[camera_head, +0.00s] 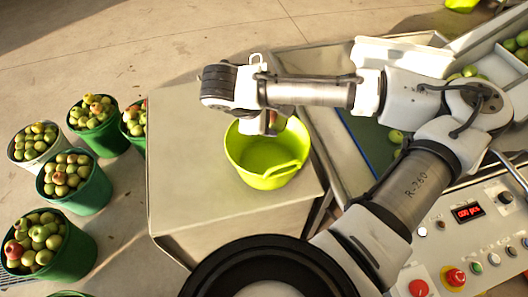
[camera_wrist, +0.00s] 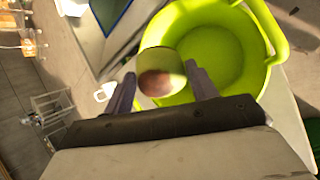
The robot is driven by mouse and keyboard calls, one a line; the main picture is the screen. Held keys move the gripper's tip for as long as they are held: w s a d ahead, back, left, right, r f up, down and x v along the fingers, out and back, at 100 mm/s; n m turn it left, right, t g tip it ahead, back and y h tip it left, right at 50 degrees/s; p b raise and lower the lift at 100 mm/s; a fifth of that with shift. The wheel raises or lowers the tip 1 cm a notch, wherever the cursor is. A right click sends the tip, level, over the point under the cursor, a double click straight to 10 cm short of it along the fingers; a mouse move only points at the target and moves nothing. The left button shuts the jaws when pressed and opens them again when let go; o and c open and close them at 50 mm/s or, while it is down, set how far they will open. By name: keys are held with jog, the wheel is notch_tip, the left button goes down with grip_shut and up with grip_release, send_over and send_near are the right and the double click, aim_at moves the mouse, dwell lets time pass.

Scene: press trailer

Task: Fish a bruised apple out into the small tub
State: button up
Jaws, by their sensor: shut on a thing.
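The small tub (camera_head: 262,165) is bright lime green and stands on a pale box-like stand. It looks empty inside, and it also fills the upper right of the wrist view (camera_wrist: 215,50). My gripper (camera_wrist: 158,85) is shut on an apple (camera_wrist: 160,72), which is green with a brownish bruised patch. The apple is held between the two fingers, over the tub's near rim in the wrist view. In the head view my gripper (camera_head: 270,124) is over the tub's far edge, and my wrist hides most of the apple.
The pale stand (camera_head: 185,170) has bare room left of the tub. Several buckets of apples (camera_head: 62,245) stand on the floor at left. A control panel (camera_head: 470,235) with buttons is at lower right. A belt (camera_head: 370,140) with a few apples lies right of the tub.

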jog(key=o, duration=1.1)
jog(key=shift+o, duration=0.2)
jog(key=b+v, duration=0.2)
jog(key=v, duration=1.2)
